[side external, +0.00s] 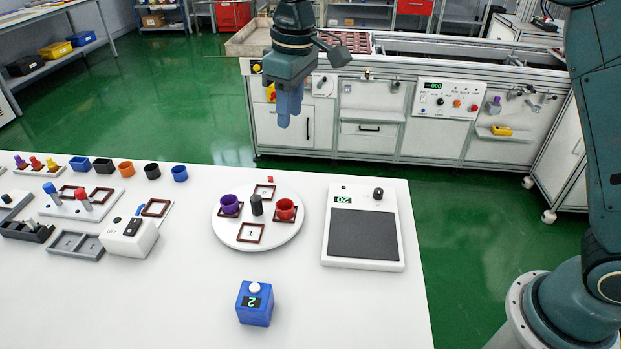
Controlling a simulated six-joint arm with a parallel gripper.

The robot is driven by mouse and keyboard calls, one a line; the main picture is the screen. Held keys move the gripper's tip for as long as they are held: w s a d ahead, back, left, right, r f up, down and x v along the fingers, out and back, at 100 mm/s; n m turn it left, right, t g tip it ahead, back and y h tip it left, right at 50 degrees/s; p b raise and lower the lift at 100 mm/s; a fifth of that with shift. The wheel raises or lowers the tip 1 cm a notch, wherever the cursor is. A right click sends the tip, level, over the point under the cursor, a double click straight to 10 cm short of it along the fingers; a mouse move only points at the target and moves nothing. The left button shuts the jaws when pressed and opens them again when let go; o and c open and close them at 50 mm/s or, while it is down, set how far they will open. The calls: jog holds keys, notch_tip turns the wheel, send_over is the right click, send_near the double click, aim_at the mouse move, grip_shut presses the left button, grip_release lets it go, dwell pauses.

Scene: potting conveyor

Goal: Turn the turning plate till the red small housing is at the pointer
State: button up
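The white round turning plate (258,246) lies on the white table. It has a dark upright knob (256,204) at its middle and several brown square frames. The red small housing (286,209) stands in the frame on the right side of the plate. A purple housing (231,204) stands in the left frame. The back and front frames hold no housing. A small red mark (270,179), which looks like the pointer, is just behind the plate's back edge. My gripper (290,115) hangs in the air, fingers down, apart from the plate. Its fingers overlap in this view.
A white device with a dark pad (362,234) is right of the plate. A blue box with a white button (254,303) stands in front. At left are several small cups, a white box (128,238) and grey trays (75,245). The table around the blue box is clear.

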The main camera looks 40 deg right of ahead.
jog(key=n+g, duration=0.1)
send_over(255, 198)
notch_tip(255, 198, down, 8)
jog(key=shift+f, duration=0.2)
jog(key=shift+f, duration=0.15)
notch_tip(255, 198, down, 14)
jog(key=shift+r, duration=0.25)
dwell(0.4)
grip_shut()
